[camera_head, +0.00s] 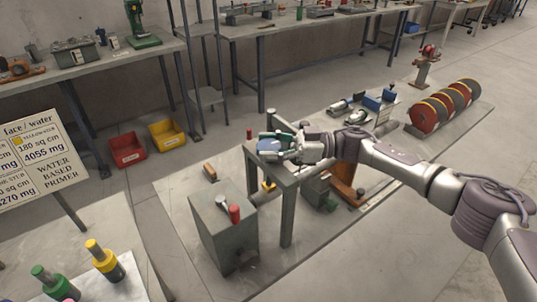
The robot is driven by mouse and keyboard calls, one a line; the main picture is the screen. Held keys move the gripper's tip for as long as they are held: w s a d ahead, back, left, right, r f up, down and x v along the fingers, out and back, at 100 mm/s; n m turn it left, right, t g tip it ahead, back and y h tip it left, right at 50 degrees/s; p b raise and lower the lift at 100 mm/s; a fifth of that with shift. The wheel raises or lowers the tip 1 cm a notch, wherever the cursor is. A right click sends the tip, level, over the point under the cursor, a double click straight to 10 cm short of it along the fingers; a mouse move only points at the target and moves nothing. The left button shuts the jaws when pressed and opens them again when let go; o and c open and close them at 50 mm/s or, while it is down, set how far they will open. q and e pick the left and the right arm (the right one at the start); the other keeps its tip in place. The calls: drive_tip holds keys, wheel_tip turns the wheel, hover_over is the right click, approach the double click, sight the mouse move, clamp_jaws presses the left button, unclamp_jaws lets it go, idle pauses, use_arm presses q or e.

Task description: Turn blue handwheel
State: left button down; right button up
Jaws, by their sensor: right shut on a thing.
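The blue handwheel (267,146) is on top of a grey metal frame (288,215) in the middle of the head view. My right gripper (277,147) reaches in from the right and is shut on the handwheel. Its fingers and wrist cover much of the wheel, so its rim shows only in part. My left gripper is not in view.
A grey box (222,228) with a red-capped knob stands in front of the frame. Red (128,150) and yellow (167,134) bins sit behind. Workbenches line the wall.

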sight(269, 144)
idle(0.4)
drive_tip(key=o, duration=1.2)
wheel_tip(269, 144, up, 10)
